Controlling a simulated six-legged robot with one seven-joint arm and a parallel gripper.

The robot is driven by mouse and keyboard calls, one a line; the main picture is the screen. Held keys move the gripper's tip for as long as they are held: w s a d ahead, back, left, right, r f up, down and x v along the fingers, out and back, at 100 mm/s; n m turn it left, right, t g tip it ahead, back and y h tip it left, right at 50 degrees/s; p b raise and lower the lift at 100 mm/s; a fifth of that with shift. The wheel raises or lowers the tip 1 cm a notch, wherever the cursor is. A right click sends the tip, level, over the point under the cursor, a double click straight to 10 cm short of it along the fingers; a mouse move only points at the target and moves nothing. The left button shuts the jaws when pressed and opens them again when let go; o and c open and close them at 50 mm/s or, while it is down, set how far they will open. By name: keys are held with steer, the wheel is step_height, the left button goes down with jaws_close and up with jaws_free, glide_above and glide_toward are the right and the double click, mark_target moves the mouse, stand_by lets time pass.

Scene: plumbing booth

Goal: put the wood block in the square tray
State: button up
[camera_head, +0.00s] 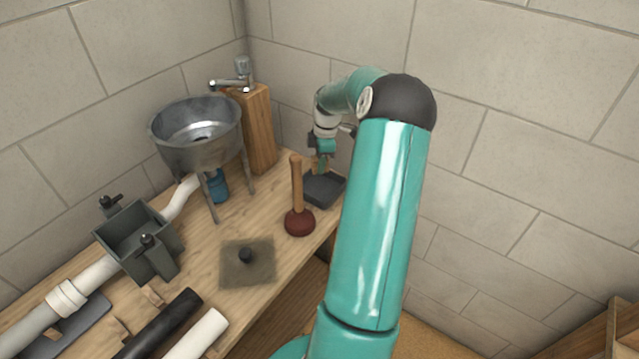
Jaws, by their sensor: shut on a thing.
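The dark square tray (327,190) sits on the wooden bench near its right edge, behind the plunger and partly covered by my arm. My gripper (319,160) points down just above the tray's far part. It is shut on the small wood block (319,166), which shows only as a narrow light brown patch between the fingers. I cannot tell whether the block touches the tray floor or hangs just above it.
A plunger (298,205) stands upright close to the tray's left. A metal basin (197,135) on legs and a wooden post with a tap (258,130) stand farther left. A grey box (137,240), pipes (95,277) and a dark square plate (248,270) occupy the bench's near part.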

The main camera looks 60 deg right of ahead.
glide_above(319, 190)
steer(key=f, duration=0.4)
steer(key=shift+s+f, duration=0.25)
steer(key=shift+f, duration=1.8)
steer(key=shift+f, duration=0.1)
steer(key=o, duration=1)
steer(key=shift+c, duration=0.2)
